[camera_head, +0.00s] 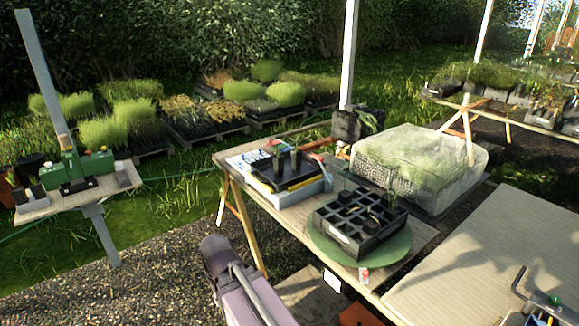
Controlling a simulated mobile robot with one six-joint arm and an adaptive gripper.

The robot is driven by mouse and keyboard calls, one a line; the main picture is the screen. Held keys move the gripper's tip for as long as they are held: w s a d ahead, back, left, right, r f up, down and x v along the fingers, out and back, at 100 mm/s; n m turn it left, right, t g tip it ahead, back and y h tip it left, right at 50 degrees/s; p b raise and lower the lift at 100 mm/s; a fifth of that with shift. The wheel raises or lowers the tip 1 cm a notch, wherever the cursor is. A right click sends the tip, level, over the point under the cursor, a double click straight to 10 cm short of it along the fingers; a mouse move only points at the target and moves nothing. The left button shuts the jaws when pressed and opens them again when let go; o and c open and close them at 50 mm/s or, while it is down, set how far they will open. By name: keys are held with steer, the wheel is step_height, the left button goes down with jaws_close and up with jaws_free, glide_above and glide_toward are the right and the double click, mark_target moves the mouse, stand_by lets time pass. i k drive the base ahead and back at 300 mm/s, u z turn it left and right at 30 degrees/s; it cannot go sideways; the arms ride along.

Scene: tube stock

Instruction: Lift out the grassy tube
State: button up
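A black tray with square cells (340,232) sits on a round green disc (400,248) on the wooden table. Most of its cells look dark and empty. A tuft of thin green leaves (392,190) stands at its back right corner; its tube is mostly hidden by the cell walls. A few brownish tops show in other cells, too small to tell apart. A second black tray (283,178) farther back left holds a few dark tubes with green shoots. A pinkish link of my arm shows at the bottom; my gripper cannot be made out.
The second tray rests on a yellow and white stack (298,195). A side bench (75,195) with green equipment is left.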

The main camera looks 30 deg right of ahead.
mark_target(279, 159)
steer(key=z, duration=0.85)
steer(key=k, duration=0.95)
steer(key=u, duration=0.05)
steer(key=i, duration=0.9)
steer(key=z, duration=0.05)
